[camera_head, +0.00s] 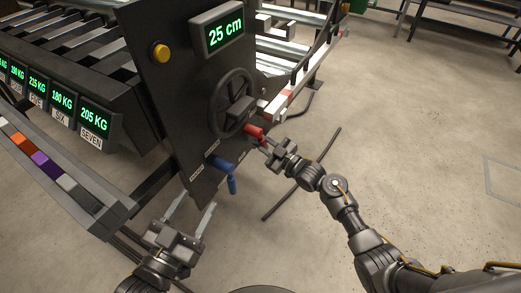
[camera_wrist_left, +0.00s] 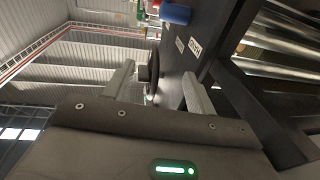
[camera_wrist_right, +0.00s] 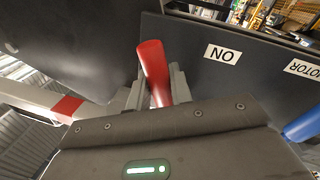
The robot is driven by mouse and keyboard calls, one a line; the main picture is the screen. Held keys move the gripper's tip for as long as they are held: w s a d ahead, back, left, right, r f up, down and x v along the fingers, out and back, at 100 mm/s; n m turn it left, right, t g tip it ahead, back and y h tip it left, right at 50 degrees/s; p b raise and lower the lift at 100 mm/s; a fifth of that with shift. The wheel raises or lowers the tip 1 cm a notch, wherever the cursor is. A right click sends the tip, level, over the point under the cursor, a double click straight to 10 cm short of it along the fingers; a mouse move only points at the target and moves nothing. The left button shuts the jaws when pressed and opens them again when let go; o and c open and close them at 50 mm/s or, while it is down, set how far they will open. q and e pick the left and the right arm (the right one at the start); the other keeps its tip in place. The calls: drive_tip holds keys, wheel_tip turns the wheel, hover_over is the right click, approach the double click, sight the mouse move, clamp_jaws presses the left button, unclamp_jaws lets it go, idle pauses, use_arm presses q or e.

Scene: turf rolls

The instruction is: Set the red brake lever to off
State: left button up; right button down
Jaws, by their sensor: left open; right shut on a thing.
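The red brake lever (camera_head: 254,131) sticks out from the dark machine panel, below the black handwheel (camera_head: 233,103). My right gripper (camera_head: 268,143) is shut on it. In the right wrist view the red lever (camera_wrist_right: 153,72) stands between the two fingers, with its upper end free above them, and a white label reading "ON" appears upside down to its right. My left gripper (camera_head: 190,214) is open and empty, low in front of the panel. In the left wrist view its fingers (camera_wrist_left: 157,90) are spread with nothing between them.
A blue lever (camera_head: 223,165) sits on the panel, left of and below the red one. A yellow button (camera_head: 160,52) and a 25 cm display (camera_head: 217,31) are higher up. Weight displays (camera_head: 63,108) line the roller machine at left.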

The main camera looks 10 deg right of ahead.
drive_tip(key=shift+w+d+r+n+b, duration=0.15)
drive_tip(key=shift+w+d+n+b, duration=0.25)
drive_tip(key=shift+n, duration=0.5)
use_arm(q)
drive_tip(key=shift+s+d+r+t+h, duration=0.1)
drive_tip(key=shift+s+r+t+h, duration=0.1)
drive_tip(key=shift+r+t+h, duration=0.4)
drive_tip(key=shift+s+d+r+t+h, duration=0.2)
drive_tip(key=shift+r+t, duration=0.15)
drive_tip(key=shift+r, duration=0.5)
drive_tip(key=shift+s+d+r+t+h, duration=0.15)
drive_tip(key=shift+r+t+h, duration=0.3)
drive_tip(key=shift+r, duration=0.25)
use_arm(e)
drive_tip(key=shift+w+r+n+y, duration=0.2)
drive_tip(key=shift+r+n+y, duration=0.1)
drive_tip(key=shift+n, duration=0.2)
use_arm(q)
drive_tip(key=shift+a, duration=0.1)
use_arm(e)
drive_tip(key=shift+d, duration=0.1)
drive_tip(key=c, duration=1.3)
unclamp_jaws()
